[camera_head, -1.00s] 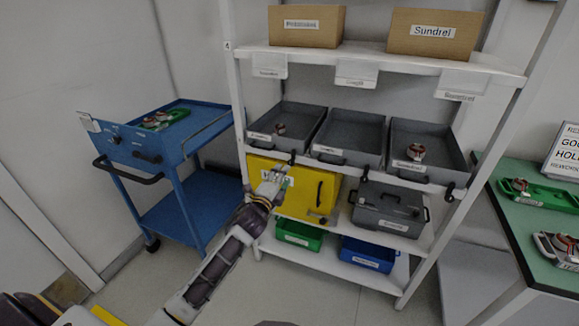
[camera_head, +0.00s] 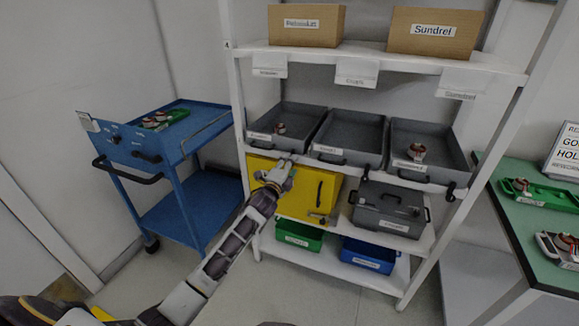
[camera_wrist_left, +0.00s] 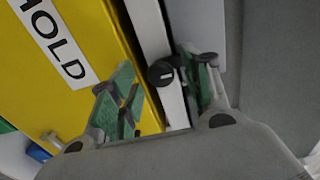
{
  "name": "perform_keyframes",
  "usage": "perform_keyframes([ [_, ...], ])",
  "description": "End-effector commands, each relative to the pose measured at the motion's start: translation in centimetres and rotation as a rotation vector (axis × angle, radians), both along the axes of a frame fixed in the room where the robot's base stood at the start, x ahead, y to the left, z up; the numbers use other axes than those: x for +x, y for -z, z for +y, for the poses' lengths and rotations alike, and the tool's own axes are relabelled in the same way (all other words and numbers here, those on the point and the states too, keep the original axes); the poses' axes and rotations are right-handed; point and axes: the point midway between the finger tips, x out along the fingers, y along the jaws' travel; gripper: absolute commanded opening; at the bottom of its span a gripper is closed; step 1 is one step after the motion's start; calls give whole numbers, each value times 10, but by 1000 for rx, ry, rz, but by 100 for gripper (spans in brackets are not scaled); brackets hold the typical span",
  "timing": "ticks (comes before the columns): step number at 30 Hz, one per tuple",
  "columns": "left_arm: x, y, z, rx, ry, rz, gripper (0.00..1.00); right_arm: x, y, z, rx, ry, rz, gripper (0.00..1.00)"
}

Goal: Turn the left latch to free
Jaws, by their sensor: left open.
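The left latch is a small black knob on the shelf's front edge below the left grey bin. In the left wrist view the black latch (camera_wrist_left: 161,72) sits on a white strip between my fingertips. In the head view my left gripper (camera_head: 284,169) is at that edge and largely covers the latch. My left gripper (camera_wrist_left: 157,62) is open, with one green-padded finger on each side of the knob. I cannot tell whether either finger touches it. My right gripper is not in view.
A yellow box (camera_head: 297,205) labelled HOLD stands just below the latch. Grey bins (camera_head: 347,137) line the shelf above, with other black latches (camera_head: 363,174) to the right. A blue cart (camera_head: 140,150) stands left and a green-topped table (camera_head: 535,235) right.

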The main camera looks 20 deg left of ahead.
Motion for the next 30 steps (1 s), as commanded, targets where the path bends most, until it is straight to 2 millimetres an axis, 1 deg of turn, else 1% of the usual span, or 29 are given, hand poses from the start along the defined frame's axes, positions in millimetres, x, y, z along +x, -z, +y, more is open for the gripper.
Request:
perform_keyframes([
  [6,6,0,0,0,0,0,48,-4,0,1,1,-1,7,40],
  [14,6,0,0,0,0,0,48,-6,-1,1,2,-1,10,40],
  [15,6,0,0,0,0,0,46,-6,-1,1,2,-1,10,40],
  [24,6,0,0,0,0,0,8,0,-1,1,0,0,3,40],
  [26,6,0,0,0,0,0,1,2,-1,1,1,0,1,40],
  [30,6,0,0,-2,0,1,1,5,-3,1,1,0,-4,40],
])
